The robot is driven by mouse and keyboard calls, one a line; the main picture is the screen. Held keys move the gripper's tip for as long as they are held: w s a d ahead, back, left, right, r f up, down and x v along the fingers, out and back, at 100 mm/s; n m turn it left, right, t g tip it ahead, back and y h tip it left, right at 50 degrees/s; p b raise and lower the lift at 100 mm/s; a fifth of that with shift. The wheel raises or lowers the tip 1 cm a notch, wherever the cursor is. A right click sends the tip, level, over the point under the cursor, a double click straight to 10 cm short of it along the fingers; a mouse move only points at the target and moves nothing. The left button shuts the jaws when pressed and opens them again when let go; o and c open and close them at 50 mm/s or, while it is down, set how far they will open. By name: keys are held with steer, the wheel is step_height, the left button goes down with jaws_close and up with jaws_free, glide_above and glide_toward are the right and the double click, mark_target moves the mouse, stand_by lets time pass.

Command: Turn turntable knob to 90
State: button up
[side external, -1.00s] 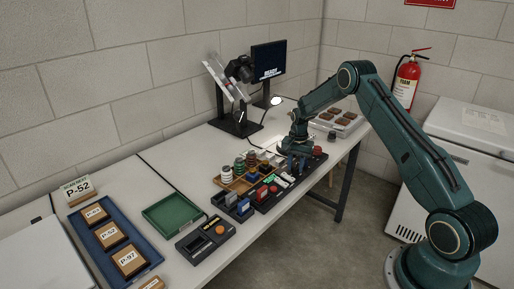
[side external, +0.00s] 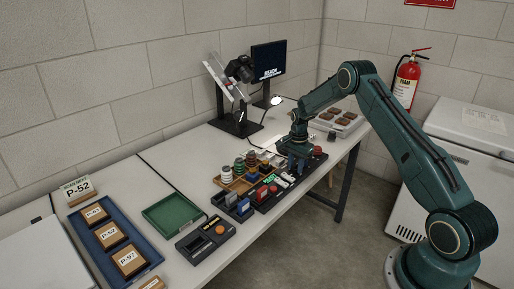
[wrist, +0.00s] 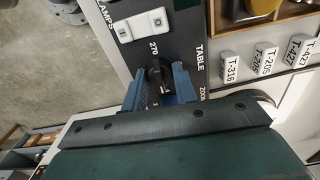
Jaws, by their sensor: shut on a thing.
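The turntable knob (wrist: 157,72) is small and black, on the dark control panel (wrist: 180,45) beside the printed word TABLE. The number 270 shows by its upper edge; the other scale marks are mostly hidden by my gripper. My gripper (wrist: 158,84) has its blue jaws on either side of the knob and is shut on it. In the side view my gripper (side external: 296,163) is down at the far part of the dark panel; the knob itself is hidden there.
A white switch (wrist: 141,24) labelled LAMPS is close by the knob. White tags (wrist: 263,58) and a wooden tray of spools (side external: 233,183) lie beside the panel. A red knob (side external: 318,152) is just right of my gripper. The monitor (side external: 269,60) reads READY.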

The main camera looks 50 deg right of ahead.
mark_target(296, 165)
steer(key=o, duration=1)
steer(key=shift+c, duration=0.2)
steer(key=shift+r, duration=0.1)
step_height(296, 165, up, 14)
